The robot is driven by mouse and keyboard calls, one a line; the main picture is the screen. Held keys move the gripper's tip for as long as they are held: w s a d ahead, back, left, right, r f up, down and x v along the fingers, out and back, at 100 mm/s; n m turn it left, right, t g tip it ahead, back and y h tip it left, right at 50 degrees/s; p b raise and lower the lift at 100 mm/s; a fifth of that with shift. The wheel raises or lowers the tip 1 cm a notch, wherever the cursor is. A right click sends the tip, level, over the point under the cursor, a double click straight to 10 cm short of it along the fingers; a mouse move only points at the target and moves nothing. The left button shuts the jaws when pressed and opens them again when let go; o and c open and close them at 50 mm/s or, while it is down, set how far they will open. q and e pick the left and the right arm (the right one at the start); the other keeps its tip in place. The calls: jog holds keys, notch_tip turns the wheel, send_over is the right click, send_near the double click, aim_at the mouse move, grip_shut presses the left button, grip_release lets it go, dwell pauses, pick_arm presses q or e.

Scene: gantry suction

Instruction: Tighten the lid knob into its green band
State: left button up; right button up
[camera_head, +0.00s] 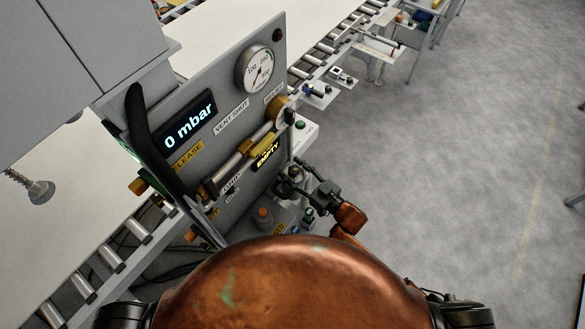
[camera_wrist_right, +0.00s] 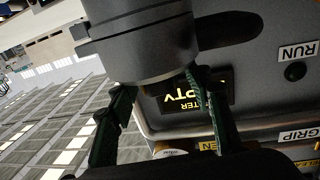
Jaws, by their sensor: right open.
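A large dark grey cylinder (camera_wrist_right: 140,45) fills the top of the right wrist view; I cannot tell whether it is the lid knob. The green band cannot be made out. My right gripper (camera_wrist_right: 160,84) is open, its two green-black fingers on either side of the cylinder's lower end; contact is unclear. Behind the fingers is a black display with yellow letters (camera_wrist_right: 182,97), partly hidden. My left gripper is not in view.
The grey panel (camera_head: 222,150) carries a "0 mbar" display (camera_head: 189,127), a round gauge (camera_head: 258,67) and a long black lever (camera_head: 150,130). Roller conveyors (camera_head: 138,230) run beside it. The floor (camera_head: 450,150) to the right is clear.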

jog(key=shift+a, duration=0.1)
jog(key=shift+c, duration=0.6)
jog(key=c, duration=1.1)
jog(key=shift+o, duration=0.2)
jog(key=shift+m+t+h+p, duration=0.3)
jog(key=shift+m+h, duration=0.1)
jog(key=shift+w+m+t+h, duration=0.1)
jog(key=shift+m+t+h, duration=0.5)
jog(key=shift+t+h, duration=0.15)
jog(key=o, duration=1.2)
